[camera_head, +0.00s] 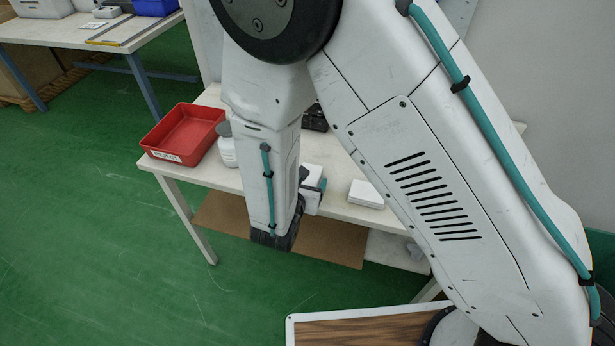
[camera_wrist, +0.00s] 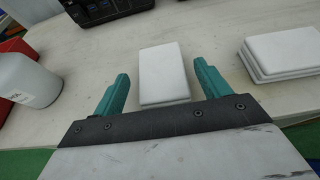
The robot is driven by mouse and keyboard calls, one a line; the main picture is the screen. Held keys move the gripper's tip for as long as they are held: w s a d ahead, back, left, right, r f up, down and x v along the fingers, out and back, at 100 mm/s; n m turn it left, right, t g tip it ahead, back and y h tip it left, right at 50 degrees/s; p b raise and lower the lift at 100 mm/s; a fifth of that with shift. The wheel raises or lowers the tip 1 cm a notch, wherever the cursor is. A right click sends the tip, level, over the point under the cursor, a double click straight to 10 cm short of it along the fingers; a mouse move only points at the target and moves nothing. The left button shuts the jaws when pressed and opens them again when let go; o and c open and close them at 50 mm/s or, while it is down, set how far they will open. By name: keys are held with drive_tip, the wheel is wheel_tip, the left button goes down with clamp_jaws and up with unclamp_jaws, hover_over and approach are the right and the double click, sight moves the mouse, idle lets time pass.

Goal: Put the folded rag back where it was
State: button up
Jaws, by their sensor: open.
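A white, flat, folded rag (camera_wrist: 164,74) lies on the table in the wrist view, between and just beyond the teal fingers of my gripper (camera_wrist: 162,76). The fingers are spread wide, with a gap on each side of the rag, and hold nothing. A second white folded stack (camera_wrist: 283,54), thicker and in layers, lies to the right. In the head view this stack (camera_head: 366,194) sits near the table's front edge. My gripper (camera_head: 313,186) is low over the tabletop there, and my arm partly hides the rag (camera_head: 312,174).
A white labelled bottle (camera_wrist: 24,80) stands left of my gripper. A red tray (camera_head: 186,133) sits at the table's left end. A black case (camera_wrist: 110,8) is behind the rag. The pale table (camera_head: 340,210) has bare surface between the rag and the stack.

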drive_tip(key=v, duration=0.9)
drive_tip(key=d+r+m+g+h, duration=0.3)
drive_tip(key=d+r+m+g, duration=0.1)
drive_tip(key=d+r+m, duration=0.5)
drive_tip(key=d+r+m+g+h, duration=0.3)
drive_tip(key=d+r+m+g, duration=0.3)
drive_tip(key=d, duration=0.6)
drive_tip(key=s+d+r+m+y, duration=0.3)
drive_tip(key=s+r+m+y, duration=0.2)
drive_tip(key=s+m, duration=0.3)
drive_tip(key=s+d+r+m+g+y, duration=0.1)
drive_tip(key=s+d+r+m+y, duration=0.1)
drive_tip(key=s+r+m+y, duration=0.3)
drive_tip(key=shift+s+d+r+m+y, duration=0.35)
drive_tip(key=shift+s+r+m, duration=0.4)
drive_tip(key=shift+s+m, duration=1.25)
